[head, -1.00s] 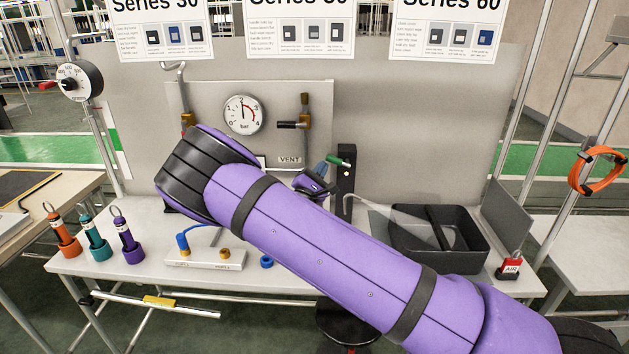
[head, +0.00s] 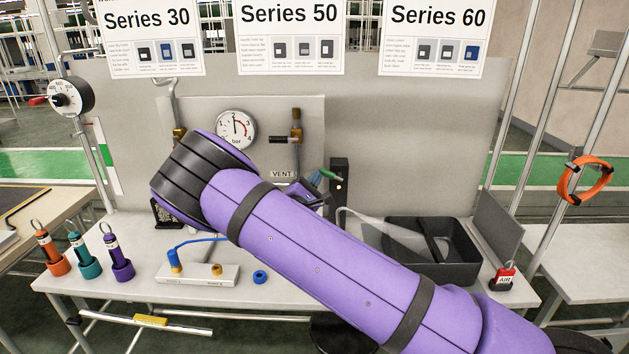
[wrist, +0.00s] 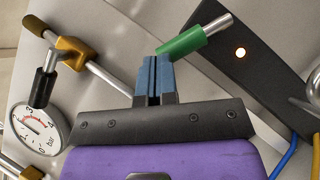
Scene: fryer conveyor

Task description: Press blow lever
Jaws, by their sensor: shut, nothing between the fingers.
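The lever with a green handle (head: 328,174) sticks out to the left from a narrow black box (head: 339,190) that stands on the bench. In the wrist view the green handle (wrist: 182,42) lies just beyond and right of my fingertips, its metal rod running up to the box (wrist: 240,70). My gripper (head: 314,180) is mostly behind my purple arm in the head view. In the wrist view its blue fingers (wrist: 157,64) are shut and empty, tips close to the handle's left end. I cannot tell if they touch it.
A pressure gauge (head: 236,130) and a black-handled brass valve (head: 296,130) above a VENT label are on the panel to the left. A black bin (head: 468,268) sits on the bench to the right.

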